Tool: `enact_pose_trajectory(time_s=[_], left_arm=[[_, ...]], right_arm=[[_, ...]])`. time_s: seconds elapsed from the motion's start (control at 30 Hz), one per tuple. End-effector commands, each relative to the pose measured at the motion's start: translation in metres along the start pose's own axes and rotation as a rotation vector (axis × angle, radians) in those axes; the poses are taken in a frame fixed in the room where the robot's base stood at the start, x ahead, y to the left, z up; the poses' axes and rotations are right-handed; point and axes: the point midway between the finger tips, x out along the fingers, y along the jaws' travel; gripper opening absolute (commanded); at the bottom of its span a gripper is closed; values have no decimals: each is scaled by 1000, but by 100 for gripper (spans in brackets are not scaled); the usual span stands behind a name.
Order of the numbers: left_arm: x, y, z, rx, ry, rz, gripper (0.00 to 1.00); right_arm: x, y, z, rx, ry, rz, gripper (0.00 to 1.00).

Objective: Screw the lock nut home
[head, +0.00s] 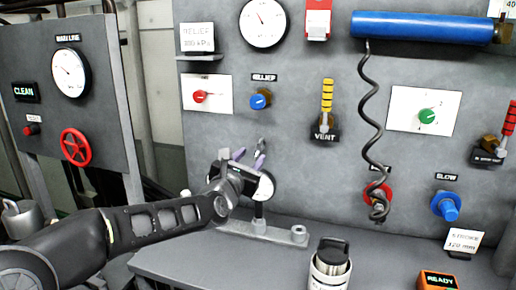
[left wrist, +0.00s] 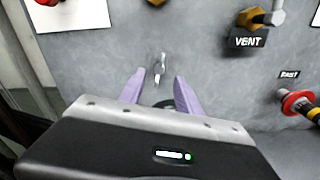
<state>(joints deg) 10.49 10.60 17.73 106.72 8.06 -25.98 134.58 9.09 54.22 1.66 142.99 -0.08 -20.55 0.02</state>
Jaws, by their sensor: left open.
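The blue relief knob (head: 260,99) sits on the grey panel, with a brass part behind it. The brass part also shows at the top edge of the left wrist view (left wrist: 157,2). I cannot tell for sure which piece is the lock nut. My left gripper (head: 249,158) is below the knob, facing the panel. Its two purple fingers stand apart with nothing between them; they also show in the left wrist view (left wrist: 160,85). A small silver fitting (left wrist: 158,67) is on the panel just beyond the fingertips. My right gripper is not in view.
A round dial on a stand (head: 265,187) is close behind my left gripper. The vent lever (head: 325,125) is to its right. A black coiled cord (head: 370,110) hangs from a blue cylinder (head: 422,27). A flask (head: 329,265) stands on the bench. A red handwheel (head: 75,147) is at left.

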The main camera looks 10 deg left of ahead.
Motion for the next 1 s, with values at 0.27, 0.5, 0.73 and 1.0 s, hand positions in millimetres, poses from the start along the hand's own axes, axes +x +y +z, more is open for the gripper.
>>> enact_pose_trajectory(time_s=[0.27,0.5,0.73,1.0], left_arm=[[43,0,2,-1,2,-2,40],[65,0,0,0,1,1,40],[66,0,0,1,0,1,40],[66,0,0,1,0,1,22]], right_arm=[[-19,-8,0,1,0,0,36],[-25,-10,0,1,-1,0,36],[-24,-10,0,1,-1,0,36],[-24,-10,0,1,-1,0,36]])
